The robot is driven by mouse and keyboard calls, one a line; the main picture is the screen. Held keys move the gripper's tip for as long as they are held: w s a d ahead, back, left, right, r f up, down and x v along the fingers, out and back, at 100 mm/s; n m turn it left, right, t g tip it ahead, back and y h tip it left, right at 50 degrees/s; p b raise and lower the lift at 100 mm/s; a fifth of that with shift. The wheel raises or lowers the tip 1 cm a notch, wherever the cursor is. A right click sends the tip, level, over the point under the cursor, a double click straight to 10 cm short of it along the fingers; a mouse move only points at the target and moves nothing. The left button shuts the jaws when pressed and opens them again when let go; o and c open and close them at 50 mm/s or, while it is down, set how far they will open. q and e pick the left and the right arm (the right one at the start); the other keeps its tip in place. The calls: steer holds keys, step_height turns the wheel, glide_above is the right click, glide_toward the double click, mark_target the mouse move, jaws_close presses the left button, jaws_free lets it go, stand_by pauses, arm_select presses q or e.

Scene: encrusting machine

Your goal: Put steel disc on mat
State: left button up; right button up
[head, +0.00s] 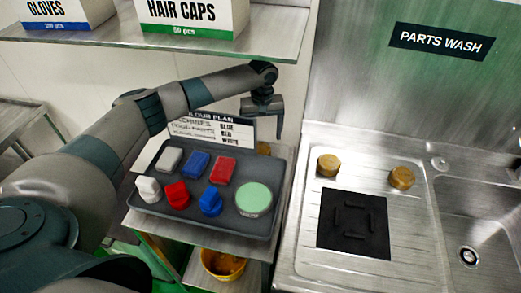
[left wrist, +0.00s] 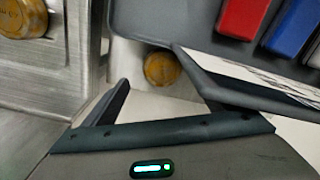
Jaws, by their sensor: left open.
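A black square mat (head: 378,238) with short raised bars lies on the steel drainboard. Two round brass-coloured pieces, a left one (head: 328,165) and a right one (head: 402,177), stand behind it on the drainboard. A third round golden disc (left wrist: 165,70) lies behind the grey tray, partly hidden in the head view (head: 264,149). None looks plainly steel-coloured, so I cannot tell which is the steel disc. My left gripper (head: 264,127) is open and empty above the third disc; in the left wrist view that disc shows between its fingers. My right gripper is not in view.
The grey tray (head: 155,224) holds white, red and blue pieces and a pale green round one. A sign card (head: 237,128) stands behind it. A shelf (head: 270,47) with boxes is above. The sink basin (head: 490,225) is at right.

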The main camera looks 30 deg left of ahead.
mark_target(261, 149)
arm_select(q)
steer(key=shift+f, duration=0.4)
steer(key=shift+a+f+p, duration=0.1)
steer(key=shift+f+p, duration=0.5)
steer(key=shift+p, duration=0.1)
step_height(261, 149, down, 3)
steer(key=shift+s+a+p, duration=0.1)
steer(key=shift+p, duration=0.6)
steer(key=shift+f, duration=0.5)
steer(key=c, duration=1.6)
steer(key=shift+o, duration=0.2)
steer(key=shift+r, duration=0.15)
